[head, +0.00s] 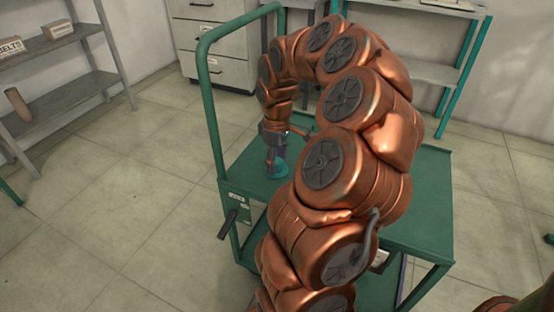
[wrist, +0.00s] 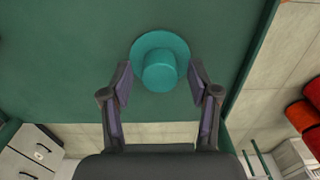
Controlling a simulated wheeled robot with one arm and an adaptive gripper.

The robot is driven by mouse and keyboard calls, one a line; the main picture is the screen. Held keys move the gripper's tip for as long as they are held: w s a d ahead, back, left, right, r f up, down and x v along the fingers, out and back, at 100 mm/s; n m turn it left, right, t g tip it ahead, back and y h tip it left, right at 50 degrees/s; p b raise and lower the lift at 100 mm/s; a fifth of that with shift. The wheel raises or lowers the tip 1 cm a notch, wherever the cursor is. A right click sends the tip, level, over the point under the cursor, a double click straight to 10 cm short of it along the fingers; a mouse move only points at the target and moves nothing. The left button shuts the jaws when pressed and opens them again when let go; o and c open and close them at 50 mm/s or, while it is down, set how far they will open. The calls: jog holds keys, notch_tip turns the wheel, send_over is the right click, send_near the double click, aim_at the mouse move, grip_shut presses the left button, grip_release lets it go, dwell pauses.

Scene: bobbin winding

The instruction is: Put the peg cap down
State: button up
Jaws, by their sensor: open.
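The peg cap (wrist: 160,75) is a teal disc with a round raised knob. In the wrist view it rests on the green cart top (wrist: 60,60), and in the head view it (head: 277,171) sits near the cart's left edge. My gripper (wrist: 160,82) is open, with one finger on each side of the knob and a visible gap on both sides. In the head view my gripper (head: 272,158) points down just above the cap. My copper arm hides much of the cart top there.
The cart's green handle rail (head: 212,110) rises at its left side. A grey shelf (head: 70,100) stands at the left and a drawer cabinet (head: 215,45) at the back. The cart top right of my arm (head: 425,200) looks clear.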

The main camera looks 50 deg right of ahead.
notch_tip(320, 180, up, 12)
jog(key=p, duration=0.2)
jog(key=s+a+g, duration=0.1)
jog(key=s+a, duration=0.1)
jog(key=a, duration=0.8)
jog(key=s+a, duration=0.2)
jog(key=a, duration=0.9)
jog(key=s+a+f+m+g, duration=0.1)
jog(key=s+a+f, duration=0.2)
jog(key=s+a, duration=0.2)
jog(key=s+a+f+m+g, duration=0.1)
jog(key=s+a, duration=0.4)
jog(key=s, duration=0.5)
notch_tip(320, 180, down, 3)
jog(key=shift+s+r+m, duration=0.15)
jog(key=shift+r+m, duration=0.05)
jog(key=shift+m, duration=0.3)
jog(key=shift+a, duration=0.15)
